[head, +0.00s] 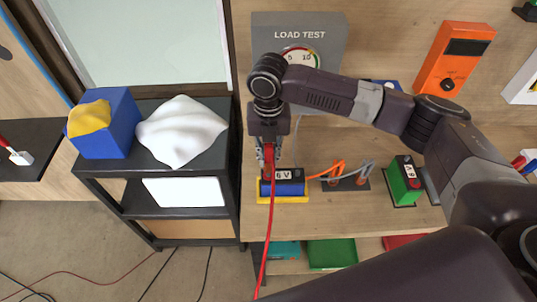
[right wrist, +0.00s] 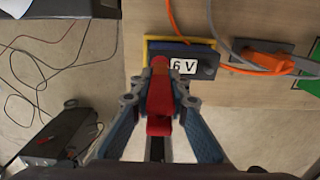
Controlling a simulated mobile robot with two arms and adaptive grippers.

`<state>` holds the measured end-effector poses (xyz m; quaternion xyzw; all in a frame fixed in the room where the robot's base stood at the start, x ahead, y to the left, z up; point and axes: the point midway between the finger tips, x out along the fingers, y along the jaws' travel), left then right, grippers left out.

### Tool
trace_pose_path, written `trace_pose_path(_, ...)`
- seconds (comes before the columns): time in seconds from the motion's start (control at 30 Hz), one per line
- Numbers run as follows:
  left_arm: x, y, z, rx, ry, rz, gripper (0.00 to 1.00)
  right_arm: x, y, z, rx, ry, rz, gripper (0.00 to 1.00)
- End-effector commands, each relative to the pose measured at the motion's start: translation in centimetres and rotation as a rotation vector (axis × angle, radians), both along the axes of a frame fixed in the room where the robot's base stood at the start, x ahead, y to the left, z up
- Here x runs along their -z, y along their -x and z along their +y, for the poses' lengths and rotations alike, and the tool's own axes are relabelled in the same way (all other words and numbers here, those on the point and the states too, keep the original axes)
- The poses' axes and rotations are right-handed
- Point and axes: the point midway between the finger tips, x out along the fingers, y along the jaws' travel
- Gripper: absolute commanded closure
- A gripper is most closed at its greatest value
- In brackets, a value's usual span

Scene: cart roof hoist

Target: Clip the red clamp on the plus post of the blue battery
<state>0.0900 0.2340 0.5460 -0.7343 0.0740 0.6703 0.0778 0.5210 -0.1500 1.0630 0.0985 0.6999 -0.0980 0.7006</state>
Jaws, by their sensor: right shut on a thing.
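The blue battery (head: 290,189) with a white "6 V" label sits in a yellow tray (head: 270,200) on the wooden bench. It also shows in the right wrist view (right wrist: 206,63). My right gripper (head: 269,160) is above the battery's left end, pointing down. It is shut on the red clamp (right wrist: 160,98), whose tip is over or at the battery's left end. The clamp hides the post there, so I cannot tell whether it touches. A red cable (head: 270,235) hangs from the clamp past the bench's front edge. My left gripper is not in view.
An orange and a grey clamp with cables rest on a dark pad (head: 346,184) right of the battery. A green battery (head: 405,182) stands farther right. The grey load test box (head: 325,40) is behind. A black cart (head: 125,185) stands left, with a white cloth (head: 182,130) on top.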

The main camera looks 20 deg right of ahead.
Motion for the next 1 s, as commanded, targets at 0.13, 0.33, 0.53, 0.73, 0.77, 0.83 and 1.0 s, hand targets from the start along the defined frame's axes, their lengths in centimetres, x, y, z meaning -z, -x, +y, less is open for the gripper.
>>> trace_pose_path(0.13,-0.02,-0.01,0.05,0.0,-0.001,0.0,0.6,-0.03,-0.01,0.02,0.0,0.0,0.0,1.0)
trace_pose_path(0.33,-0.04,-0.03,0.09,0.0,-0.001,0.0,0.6,-0.06,-0.01,0.02,0.0,-0.001,0.0,1.0)
trace_pose_path(0.53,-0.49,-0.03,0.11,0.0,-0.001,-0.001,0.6,-0.18,0.01,0.02,0.0,0.0,0.0,1.0)
trace_pose_path(0.73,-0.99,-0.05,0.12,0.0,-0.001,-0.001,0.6,-0.14,0.05,0.05,0.0,-0.001,0.001,1.0)
trace_pose_path(0.77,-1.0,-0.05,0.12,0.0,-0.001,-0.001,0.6,-0.11,0.05,0.05,0.0,-0.001,0.001,1.0)
trace_pose_path(0.83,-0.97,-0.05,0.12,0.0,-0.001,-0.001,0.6,-0.05,0.04,0.04,0.0,-0.001,0.001,1.0)
trace_pose_path(1.0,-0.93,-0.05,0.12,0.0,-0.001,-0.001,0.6,-0.03,0.03,0.04,0.0,-0.001,0.001,1.0)
